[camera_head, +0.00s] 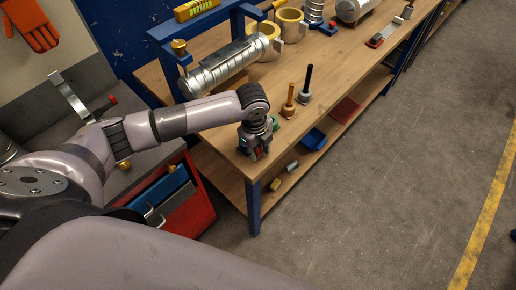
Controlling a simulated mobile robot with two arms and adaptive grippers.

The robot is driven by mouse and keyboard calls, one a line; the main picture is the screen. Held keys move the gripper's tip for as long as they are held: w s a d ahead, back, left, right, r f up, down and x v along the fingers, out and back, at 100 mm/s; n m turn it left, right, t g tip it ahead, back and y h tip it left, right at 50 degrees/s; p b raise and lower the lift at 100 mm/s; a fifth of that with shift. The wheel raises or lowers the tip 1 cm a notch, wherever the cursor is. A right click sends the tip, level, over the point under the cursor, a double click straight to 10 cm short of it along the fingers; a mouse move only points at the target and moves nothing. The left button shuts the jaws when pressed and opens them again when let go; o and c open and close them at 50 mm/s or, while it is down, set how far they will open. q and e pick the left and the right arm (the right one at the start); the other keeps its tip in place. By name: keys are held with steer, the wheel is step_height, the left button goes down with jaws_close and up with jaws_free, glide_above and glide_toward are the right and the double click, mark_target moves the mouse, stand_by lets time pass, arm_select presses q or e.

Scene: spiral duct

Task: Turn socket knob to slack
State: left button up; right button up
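My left gripper (256,150) points down at the near corner of the wooden workbench (237,176). Its fingers are small and partly hidden, so I cannot tell whether they are open or shut, or whether they touch anything. A small green part (275,123) shows just behind the gripper. To its right stand an upright tool with a brass handle (290,96) and one with a black handle (307,82), both on grey bases. I cannot make out which part is the socket knob; it may be hidden by my gripper. My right gripper is not in view.
A ribbed silver spiral duct (222,69) lies in a blue frame (168,28) on the bench. Cream clamp rings (291,24) stand behind it. A lower shelf holds a blue bin (314,139). A red drawer cabinet (190,215) stands at left.

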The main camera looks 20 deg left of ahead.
arm_select(q)
jaws_close()
steer(key=shift+s+f+t+b, duration=0.1)
steer(key=shift+f+t+b, duration=0.15)
steer(key=shift+b, duration=0.5)
steer(key=t+b, duration=0.1)
steer(key=b, duration=0.3)
steer(key=t+h+b, duration=0.1)
steer(key=t+b, duration=0.1)
steer(key=b, duration=0.3)
steer(key=t+h+b, duration=0.1)
steer(key=t+b, duration=0.1)
steer(key=b, duration=0.2)
steer(key=shift+s+a+f+t, duration=0.15)
steer(key=shift+s+f+t, duration=0.1)
steer(key=shift+s, duration=0.15)
steer(key=shift+r+t+b, duration=0.25)
steer(key=shift+t+b, duration=0.05)
steer(key=shift+b, duration=0.65)
steer(key=o, duration=0.5)
jaws_free()
steer(key=shift+o, duration=0.2)
